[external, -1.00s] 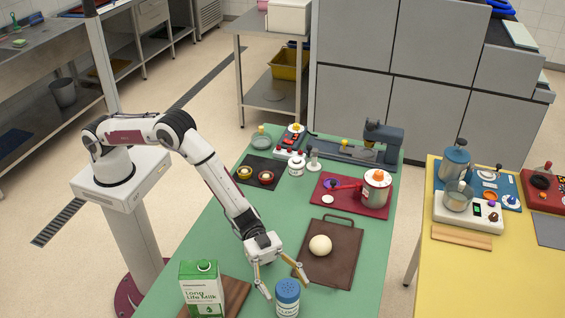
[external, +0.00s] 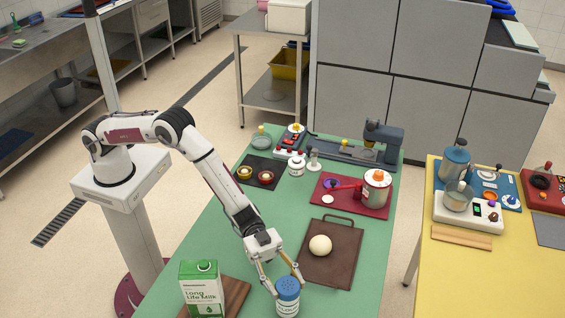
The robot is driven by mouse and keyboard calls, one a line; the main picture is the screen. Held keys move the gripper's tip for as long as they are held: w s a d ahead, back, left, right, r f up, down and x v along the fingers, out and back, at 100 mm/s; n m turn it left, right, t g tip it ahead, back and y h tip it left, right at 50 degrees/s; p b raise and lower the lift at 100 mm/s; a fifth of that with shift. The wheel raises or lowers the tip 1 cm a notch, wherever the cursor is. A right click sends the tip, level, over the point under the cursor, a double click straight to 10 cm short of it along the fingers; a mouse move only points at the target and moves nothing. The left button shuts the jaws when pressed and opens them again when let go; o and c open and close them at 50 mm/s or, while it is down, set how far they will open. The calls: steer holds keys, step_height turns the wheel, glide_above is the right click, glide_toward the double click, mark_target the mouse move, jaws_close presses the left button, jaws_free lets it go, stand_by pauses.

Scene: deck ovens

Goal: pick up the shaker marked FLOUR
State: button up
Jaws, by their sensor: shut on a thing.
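The flour shaker (external: 288,300), white with a blue perforated lid and partly readable dark lettering, stands upright at the near edge of the green table (external: 215,250). Its bottom is close to the lower edge of the picture. My gripper (external: 286,283) reaches down to it from behind, with one finger on each side of the shaker near its lid. The fingers are shut on it. I cannot see clearly whether its base still touches the table.
A green and white milk carton (external: 201,287) stands on a wooden board (external: 238,291) just left of the shaker. A brown tray (external: 343,270) with a dough ball (external: 320,245) lies behind it to the right. A red board (external: 325,203) with a pot (external: 376,188) is farther back.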

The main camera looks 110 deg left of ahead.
step_height(320, 180, up, 9)
steer(key=shift+f, duration=0.1)
stand_by(0.4)
stand_by(0.7)
